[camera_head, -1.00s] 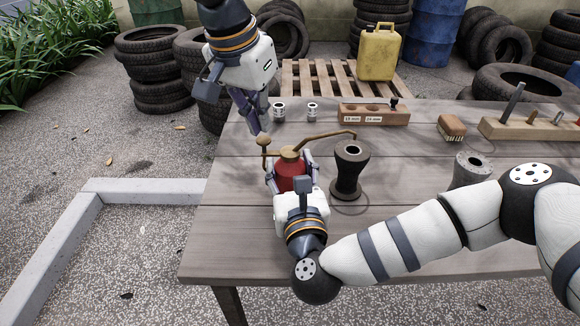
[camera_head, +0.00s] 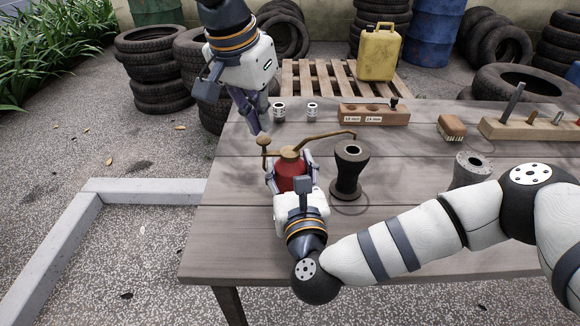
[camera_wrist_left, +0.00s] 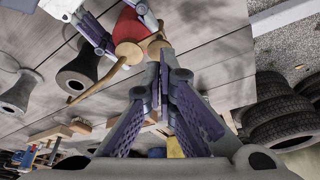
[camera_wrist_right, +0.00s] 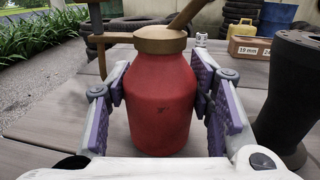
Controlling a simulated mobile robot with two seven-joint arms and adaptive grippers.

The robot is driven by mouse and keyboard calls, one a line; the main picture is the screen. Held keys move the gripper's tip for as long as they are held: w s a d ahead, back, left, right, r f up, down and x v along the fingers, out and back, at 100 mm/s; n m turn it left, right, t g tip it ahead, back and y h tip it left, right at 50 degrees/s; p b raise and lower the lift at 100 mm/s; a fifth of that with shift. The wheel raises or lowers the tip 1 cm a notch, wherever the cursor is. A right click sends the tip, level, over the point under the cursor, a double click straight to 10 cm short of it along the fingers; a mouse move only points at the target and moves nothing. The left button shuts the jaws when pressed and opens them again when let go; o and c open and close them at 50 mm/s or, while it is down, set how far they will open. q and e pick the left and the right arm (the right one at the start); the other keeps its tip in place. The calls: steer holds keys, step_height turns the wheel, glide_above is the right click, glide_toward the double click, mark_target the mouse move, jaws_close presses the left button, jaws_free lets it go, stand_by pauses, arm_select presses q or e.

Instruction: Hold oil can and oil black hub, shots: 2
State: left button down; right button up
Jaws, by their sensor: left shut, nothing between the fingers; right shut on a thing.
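The red oil can (camera_head: 291,176) has a brass cap, a thumb lever on its left and a long spout. My right gripper (camera_head: 292,180) is shut around its body, and the right wrist view shows the red body (camera_wrist_right: 160,105) between both finger pads. The spout tip is above the open top of the black hub (camera_head: 349,172), which stands upright on the table. My left gripper (camera_head: 258,130) is shut and empty, above and left of the lever knob (camera_head: 263,142). In the left wrist view its fingers (camera_wrist_left: 160,70) meet near the brass parts.
A grey hub (camera_head: 471,169) stands to the right, partly behind my right arm. Two small sockets (camera_head: 279,112), a labelled wooden block (camera_head: 374,115), a brush (camera_head: 452,127) and a tool rack (camera_head: 530,130) line the table's back. The table's front left is clear.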

arm_select(q)
steer(key=shift+f, duration=0.15)
steer(key=shift+f, duration=1.35)
steer(key=shift+r, duration=1.45)
steer(key=shift+f, duration=0.1)
steer(key=shift+f, duration=1.35)
steer(key=shift+r, duration=1.45)
